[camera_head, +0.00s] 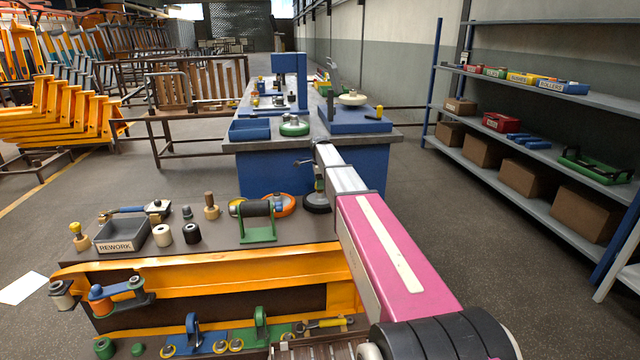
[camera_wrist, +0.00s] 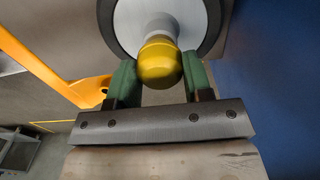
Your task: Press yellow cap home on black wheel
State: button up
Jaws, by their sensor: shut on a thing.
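In the wrist view, a rounded yellow cap (camera_wrist: 160,66) sits between the green fingers of my gripper (camera_wrist: 160,80), which is shut on it. Behind the cap is the black wheel (camera_wrist: 212,28) with a pale grey hub. The cap lines up with a pale stub at the hub's middle; I cannot tell how far it is seated. In the head view, the black wheel (camera_head: 317,204) lies at the right end of the near bench, below my arm's end. My gripper (camera_head: 319,180) is small there, and the cap cannot be made out.
On the near bench stand a green stand with a dark roller (camera_head: 258,235), an orange wheel (camera_head: 284,204), a grey REWORK tray (camera_head: 122,236) and several small parts. An orange beam (camera_head: 200,266) runs along the front. A blue workbench (camera_head: 270,172) stands behind; shelves (camera_head: 530,180) are at right.

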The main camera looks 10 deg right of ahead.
jog(key=shift+f, duration=0.5)
jog(key=o, duration=1)
